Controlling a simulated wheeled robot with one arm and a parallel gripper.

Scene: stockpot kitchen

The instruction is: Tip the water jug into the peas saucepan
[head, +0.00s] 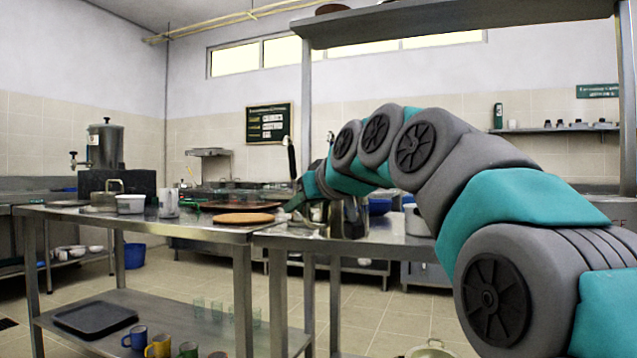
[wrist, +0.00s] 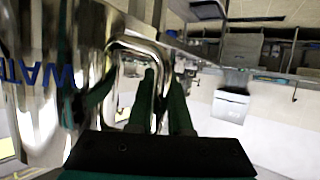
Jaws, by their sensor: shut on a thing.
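The water jug (wrist: 92,50) is a shiny metal vessel with blue lettering, close up at the left of the wrist view. Its looped metal handle (wrist: 118,60) lies at the fingers of my gripper (wrist: 168,95), which is shut on it. In the head view my gripper (head: 296,201) is at the far end of the arm, over the counter. A shiny metal shape (head: 350,217) shows below my arm there; I cannot tell whether it is the jug. I cannot make out peas or pick out the peas saucepan for sure. The jug's mouth and contents are hidden.
A round orange-brown board (head: 243,218) lies near the counter's front edge. A lidded pot (head: 107,196), a white bowl (head: 130,204) and a light canister (head: 168,203) stand to the left. A white pot (head: 416,220) is partly hidden behind my arm. An overhead shelf (head: 450,22) runs above.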

